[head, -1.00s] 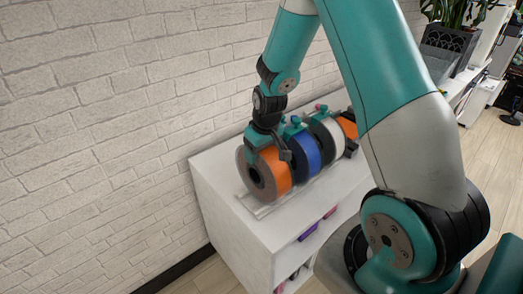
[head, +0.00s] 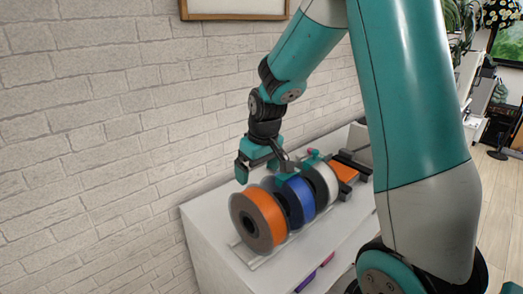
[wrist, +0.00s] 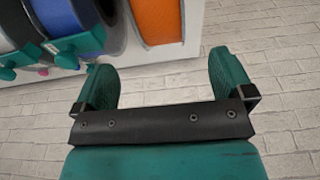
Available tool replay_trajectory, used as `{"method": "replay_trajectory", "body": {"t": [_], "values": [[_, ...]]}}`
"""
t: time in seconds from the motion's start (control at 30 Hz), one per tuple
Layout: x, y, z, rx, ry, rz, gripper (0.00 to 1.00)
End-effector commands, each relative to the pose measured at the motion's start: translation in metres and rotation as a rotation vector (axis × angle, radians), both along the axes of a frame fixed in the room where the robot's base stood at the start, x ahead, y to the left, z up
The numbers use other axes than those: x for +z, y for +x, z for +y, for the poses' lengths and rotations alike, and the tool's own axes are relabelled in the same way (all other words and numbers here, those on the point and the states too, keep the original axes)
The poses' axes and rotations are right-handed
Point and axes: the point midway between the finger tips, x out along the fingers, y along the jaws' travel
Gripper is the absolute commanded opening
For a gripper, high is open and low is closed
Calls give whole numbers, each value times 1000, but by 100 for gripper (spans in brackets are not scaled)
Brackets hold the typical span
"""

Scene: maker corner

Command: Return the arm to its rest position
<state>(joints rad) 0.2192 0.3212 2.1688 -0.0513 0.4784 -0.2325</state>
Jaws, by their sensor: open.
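My gripper (head: 263,168) is open and empty in the head view, above and slightly behind the front orange spool (head: 258,218), apart from it. In the wrist view its two teal fingers (wrist: 166,82) are spread wide with only brick wall between them. My arm reaches down from the top of the head view, bent, with a large link in the right foreground.
A blue spool (head: 301,201), a white spool (head: 328,184) and another orange spool (head: 346,173) stand in a row behind the front one on a white cabinet (head: 215,236). A white brick wall (head: 110,150) runs close behind. A framed board (head: 235,8) hangs above.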

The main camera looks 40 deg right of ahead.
Motion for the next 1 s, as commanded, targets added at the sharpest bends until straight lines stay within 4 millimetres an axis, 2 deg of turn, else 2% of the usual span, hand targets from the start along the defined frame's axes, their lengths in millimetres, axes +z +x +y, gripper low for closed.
{"method": "replay_trajectory", "body": {"t": [0.1, 0.3, 0.43, 0.67, 0.77, 0.87, 0.9, 1.0], "values": [[28, -4, 0, 0, -1, -6, 99], [57, -10, 0, 0, 0, -3, 99], [65, -12, 0, 0, 0, -1, 99], [68, -13, 3, 7, 3, 0, 99], [72, -22, 27, 54, 25, -5, 99], [80, -46, 76, 158, 75, -8, 99], [83, -61, 99, 211, 100, -7, 99], [88, -106, 150, 342, 167, 4, 99]]}}
